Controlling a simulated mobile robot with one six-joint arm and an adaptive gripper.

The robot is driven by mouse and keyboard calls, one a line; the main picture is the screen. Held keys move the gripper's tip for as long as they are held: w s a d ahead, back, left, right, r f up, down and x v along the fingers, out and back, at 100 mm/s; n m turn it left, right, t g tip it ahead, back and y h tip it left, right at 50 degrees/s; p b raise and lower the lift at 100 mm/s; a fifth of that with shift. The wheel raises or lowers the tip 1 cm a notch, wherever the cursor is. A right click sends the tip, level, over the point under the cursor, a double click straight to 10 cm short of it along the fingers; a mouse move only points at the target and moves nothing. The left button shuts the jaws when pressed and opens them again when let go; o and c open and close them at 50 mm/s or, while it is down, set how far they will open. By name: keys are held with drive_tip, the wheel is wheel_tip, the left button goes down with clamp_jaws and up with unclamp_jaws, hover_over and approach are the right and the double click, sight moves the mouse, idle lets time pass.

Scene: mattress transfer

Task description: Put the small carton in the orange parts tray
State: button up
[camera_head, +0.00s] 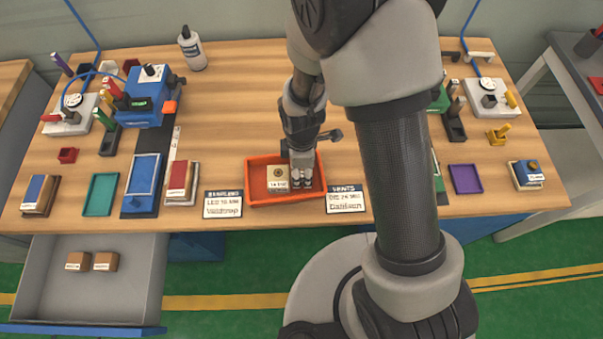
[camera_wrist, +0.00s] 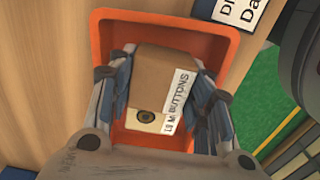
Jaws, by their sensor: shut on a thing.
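The small carton (camera_head: 278,176) is brown with a pale top bearing a round button picture and a white label. In the wrist view, the carton (camera_wrist: 165,78) sits between my two fingers, its label reading "BUTTONS". My gripper (camera_head: 300,178) points down over the orange parts tray (camera_head: 257,168) and is shut on the carton. The wrist view also shows my gripper (camera_wrist: 166,92) and the tray's rim (camera_wrist: 232,40) around the carton. The carton is within the tray's outline; I cannot tell whether it touches the floor.
Two label cards, one on the left (camera_head: 222,204) and one on the right (camera_head: 345,200), flank the tray. An open grey drawer (camera_head: 95,300) at lower left holds two brown cartons (camera_head: 91,261). A blue machine (camera_head: 140,97) and teal tray (camera_head: 101,194) stand left; a purple tray (camera_head: 465,179) lies right.

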drive_tip(key=shift+f, duration=1)
drive_tip(key=shift+f+b, duration=0.25)
drive_tip(key=shift+b, duration=0.1)
drive_tip(key=o, duration=1.2)
drive_tip(key=shift+r, duration=0.15)
